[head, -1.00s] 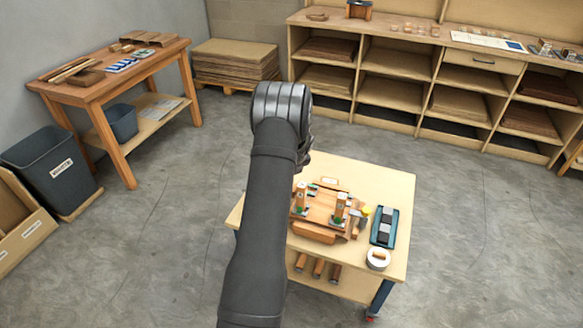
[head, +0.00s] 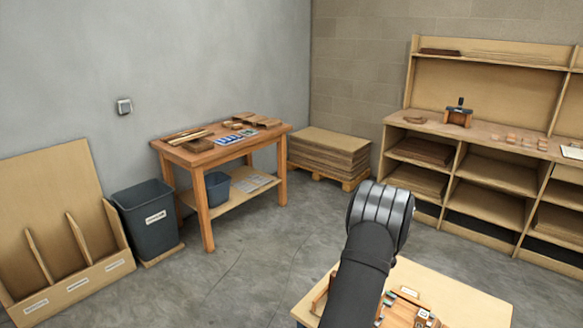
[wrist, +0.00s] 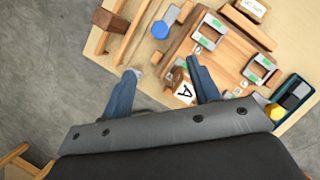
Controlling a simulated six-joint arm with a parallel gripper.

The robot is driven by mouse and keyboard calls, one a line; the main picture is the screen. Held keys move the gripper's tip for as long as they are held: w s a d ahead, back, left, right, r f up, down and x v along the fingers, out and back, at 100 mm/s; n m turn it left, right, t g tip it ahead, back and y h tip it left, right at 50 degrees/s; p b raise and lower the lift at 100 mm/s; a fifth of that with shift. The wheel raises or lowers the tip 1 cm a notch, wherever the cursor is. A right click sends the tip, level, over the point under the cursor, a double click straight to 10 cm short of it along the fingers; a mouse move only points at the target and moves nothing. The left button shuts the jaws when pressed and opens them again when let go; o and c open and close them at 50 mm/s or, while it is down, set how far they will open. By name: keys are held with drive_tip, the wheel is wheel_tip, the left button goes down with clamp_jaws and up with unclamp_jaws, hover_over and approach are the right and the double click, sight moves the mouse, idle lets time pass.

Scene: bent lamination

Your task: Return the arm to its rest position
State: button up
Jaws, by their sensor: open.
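My gripper shows in the wrist view (wrist: 165,82), its two blue fingers spread apart with nothing between them. It hangs above the work table (wrist: 107,43), near its edge; how high I cannot tell. In the head view my dark arm reaches up over the table (head: 465,290) and hides much of it; the gripper itself is hidden there. On the table is a wooden fixture (wrist: 238,53) with metal and green clamp parts. A card marked "A" (wrist: 185,91) lies beside the right finger.
A dark tray (wrist: 295,95) and a yellow piece (wrist: 275,112) are at the table's right. A wooden bench (head: 220,150), a grey bin (head: 150,222), a sheet stack on a pallet (head: 328,155) and shelving (head: 490,175) stand around. The floor (head: 250,270) between is clear.

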drive_tip(key=x, duration=1.6)
drive_tip(key=shift+f, duration=0.4)
drive_tip(key=shift+n+y, duration=0.3)
drive_tip(key=shift+n, duration=0.3)
